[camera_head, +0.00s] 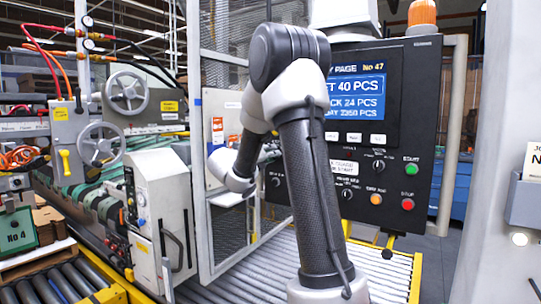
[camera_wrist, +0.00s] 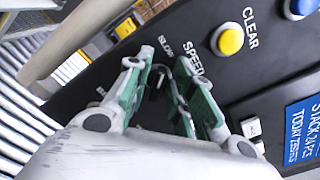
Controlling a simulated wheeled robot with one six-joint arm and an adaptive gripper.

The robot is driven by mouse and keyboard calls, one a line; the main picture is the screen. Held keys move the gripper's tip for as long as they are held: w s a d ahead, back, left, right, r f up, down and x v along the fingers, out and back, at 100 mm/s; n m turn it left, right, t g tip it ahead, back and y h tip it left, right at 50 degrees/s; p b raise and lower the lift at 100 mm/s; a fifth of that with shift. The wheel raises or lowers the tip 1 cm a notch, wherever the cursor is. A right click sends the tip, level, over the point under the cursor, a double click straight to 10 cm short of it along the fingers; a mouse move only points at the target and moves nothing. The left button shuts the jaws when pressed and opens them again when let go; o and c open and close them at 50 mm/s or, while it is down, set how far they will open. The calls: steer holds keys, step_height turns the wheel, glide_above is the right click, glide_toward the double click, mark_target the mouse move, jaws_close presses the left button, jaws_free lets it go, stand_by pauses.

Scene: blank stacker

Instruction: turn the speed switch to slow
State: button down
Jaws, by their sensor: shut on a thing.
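The speed switch (camera_wrist: 157,82) is a small dark knob on the black control panel (camera_wrist: 262,75), in the wrist view under the white words SPEED and SLOW. My gripper (camera_wrist: 163,75), with green-padded fingers, is at the panel with the knob between its fingertips, shut on it. The fingers hide much of the knob, so I cannot tell which mark it points to. In the head view my arm covers this part of the panel (camera_head: 422,130), and my gripper and the speed switch do not show clearly.
A yellow CLEAR button (camera_wrist: 229,41) and a blue button (camera_wrist: 301,6) sit beside my gripper. The head view shows a green button (camera_head: 411,169), a red button (camera_head: 408,204) and other knobs (camera_head: 378,165). A wire-mesh guard (camera_head: 222,75) and rollers (camera_head: 385,265) are close by.

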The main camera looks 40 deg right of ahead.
steer(key=shift+n, duration=0.4)
steer(key=c, duration=1.5)
jaws_free()
steer(key=shift+c, duration=0.2)
steer(key=shift+a, duration=0.1)
steer(key=v, duration=1.2)
